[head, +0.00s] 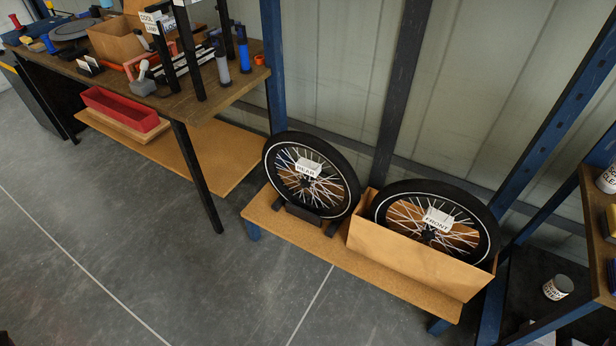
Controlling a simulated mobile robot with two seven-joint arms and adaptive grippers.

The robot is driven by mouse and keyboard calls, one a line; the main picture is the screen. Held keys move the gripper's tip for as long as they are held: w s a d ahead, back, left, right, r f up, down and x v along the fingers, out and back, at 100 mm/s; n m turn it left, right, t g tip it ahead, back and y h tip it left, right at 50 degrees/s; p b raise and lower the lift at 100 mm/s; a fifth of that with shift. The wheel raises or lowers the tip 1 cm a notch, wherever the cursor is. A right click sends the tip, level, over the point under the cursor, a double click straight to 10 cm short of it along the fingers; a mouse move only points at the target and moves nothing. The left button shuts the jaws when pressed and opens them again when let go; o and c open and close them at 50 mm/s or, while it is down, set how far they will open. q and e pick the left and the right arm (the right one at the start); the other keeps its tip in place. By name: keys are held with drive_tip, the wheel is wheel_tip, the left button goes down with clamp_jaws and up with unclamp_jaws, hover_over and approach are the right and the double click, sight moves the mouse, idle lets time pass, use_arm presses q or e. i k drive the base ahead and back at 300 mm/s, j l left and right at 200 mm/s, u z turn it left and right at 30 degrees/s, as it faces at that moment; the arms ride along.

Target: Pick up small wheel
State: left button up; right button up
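Two black-tyred spoked wheels stand on a low wooden shelf (300,240) against the wall in the head view. The left wheel (322,189), with a tag reading REAR, leans back in a dark stand on the shelf. The right wheel (410,217), with a tag reading FRONT, sits tilted in an open cardboard box (420,262), whose front wall hides its lower part. The left wheel looks somewhat smaller in this view. Neither of my grippers is in view.
A wooden workbench (215,108) with tools stands at the left, its dark leg near the shelf. A red bin (120,110) is on the level below. Blue posts (274,65) frame the wheel shelf. The grey floor (150,240) in front is clear.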

sight(308, 179)
drive_tip(key=i+j+z, duration=0.15)
drive_tip(key=j, duration=0.35)
drive_tip(key=i+j+z, duration=0.15)
drive_tip(key=i+j, duration=0.2)
drive_tip(key=j, duration=0.15)
drive_tip(key=i+j+z, duration=0.15)
drive_tip(key=j, duration=0.4)
drive_tip(key=i+j+z, duration=0.15)
drive_tip(key=j, duration=0.4)
drive_tip(key=i+j+z, duration=0.15)
drive_tip(key=j, duration=0.4)
drive_tip(key=i+j+z, duration=0.15)
drive_tip(key=j, duration=0.45)
drive_tip(key=i+j+z, duration=0.15)
drive_tip(key=j, duration=0.45)
drive_tip(key=k, duration=0.05)
